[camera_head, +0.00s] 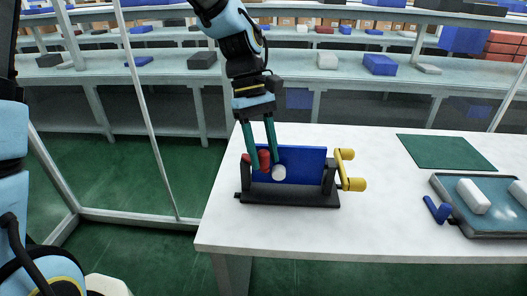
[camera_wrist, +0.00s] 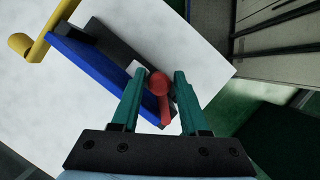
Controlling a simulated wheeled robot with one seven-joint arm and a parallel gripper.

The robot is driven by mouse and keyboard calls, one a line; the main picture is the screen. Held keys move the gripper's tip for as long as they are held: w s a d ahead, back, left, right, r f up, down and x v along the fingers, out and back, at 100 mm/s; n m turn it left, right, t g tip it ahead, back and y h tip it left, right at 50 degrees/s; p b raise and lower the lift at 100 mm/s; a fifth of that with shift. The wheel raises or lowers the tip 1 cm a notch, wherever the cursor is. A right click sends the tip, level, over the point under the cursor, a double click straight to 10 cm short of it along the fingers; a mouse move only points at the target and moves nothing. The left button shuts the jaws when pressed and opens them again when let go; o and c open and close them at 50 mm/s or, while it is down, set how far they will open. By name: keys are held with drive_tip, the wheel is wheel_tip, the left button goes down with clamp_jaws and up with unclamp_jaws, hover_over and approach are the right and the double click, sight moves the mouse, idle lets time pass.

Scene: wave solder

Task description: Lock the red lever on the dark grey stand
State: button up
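The dark grey stand (camera_head: 290,198) sits near the left end of the white table and holds an upright blue board (camera_head: 302,164). The red lever (camera_head: 264,160) is at the stand's left end; in the wrist view its round red knob (camera_wrist: 159,83) and arm show. My gripper (camera_head: 264,160) is above and around that end, its green fingers pointing down. In the wrist view the fingers (camera_wrist: 157,78) are apart, one on each side of the red knob, with gaps visible. I cannot tell whether either finger touches it. A white round part (camera_head: 279,172) sits beside the right finger.
A yellow lever (camera_head: 350,184) stands out at the stand's right end. Farther right are a blue L-shaped part (camera_head: 437,209), a tray (camera_head: 460,226) with white pieces, and a green mat (camera_head: 447,152). The table front is clear. A slim frame post (camera_head: 150,110) stands left.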

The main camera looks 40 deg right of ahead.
clamp_jaws()
idle(1.1)
